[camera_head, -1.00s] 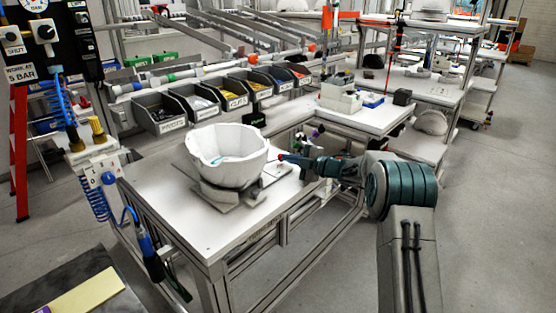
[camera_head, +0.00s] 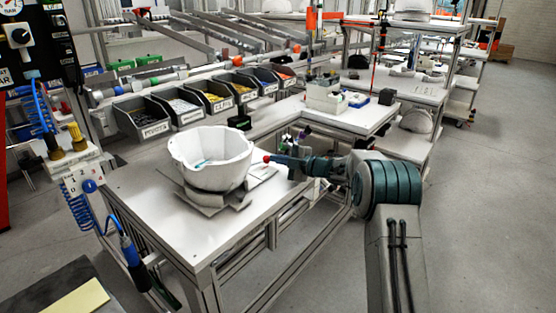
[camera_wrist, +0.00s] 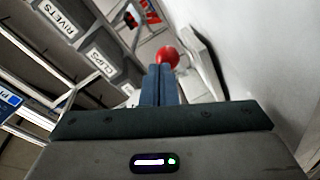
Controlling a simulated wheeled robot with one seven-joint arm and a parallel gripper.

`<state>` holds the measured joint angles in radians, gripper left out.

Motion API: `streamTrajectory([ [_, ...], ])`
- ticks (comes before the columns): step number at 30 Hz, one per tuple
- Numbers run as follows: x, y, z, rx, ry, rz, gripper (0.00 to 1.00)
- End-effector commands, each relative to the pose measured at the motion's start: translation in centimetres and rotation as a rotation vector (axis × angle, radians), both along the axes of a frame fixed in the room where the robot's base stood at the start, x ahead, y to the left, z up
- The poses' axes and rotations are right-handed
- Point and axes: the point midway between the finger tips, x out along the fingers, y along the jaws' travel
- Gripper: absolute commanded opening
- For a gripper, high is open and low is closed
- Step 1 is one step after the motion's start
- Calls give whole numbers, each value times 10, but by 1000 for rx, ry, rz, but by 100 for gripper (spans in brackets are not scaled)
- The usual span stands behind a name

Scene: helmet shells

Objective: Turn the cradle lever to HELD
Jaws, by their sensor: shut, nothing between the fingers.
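A white helmet shell (camera_head: 212,158) sits open side up on a grey cradle (camera_head: 203,200) on the white bench. The cradle lever shows as a red knob (camera_head: 267,159) to the right of the shell; the same red knob (camera_wrist: 168,57) shows in the wrist view just beyond my fingertips. My gripper (camera_head: 278,160) is shut and empty, reaching in from the right, its tip at or very near the knob. The closed fingers (camera_wrist: 157,72) overlap the knob's lower edge in the wrist view; I cannot tell whether they touch. The lever's arm and HELD marking cannot be made out.
Labelled parts bins (camera_head: 190,108) line the back of the bench. A side bench (camera_head: 365,118) with white boxes (camera_head: 325,95) stands behind my arm. An air panel with blue hoses (camera_head: 80,190) is at the left. The bench front (camera_head: 190,245) is clear.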

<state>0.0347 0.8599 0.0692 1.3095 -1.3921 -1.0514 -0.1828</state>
Motion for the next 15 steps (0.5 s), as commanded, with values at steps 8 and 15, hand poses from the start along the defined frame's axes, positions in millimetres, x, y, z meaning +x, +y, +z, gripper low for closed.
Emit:
streamTrajectory([
  [8,3,-51,7,-1,-1,-2,0],
  [15,4,-77,10,-1,-1,9,0],
])
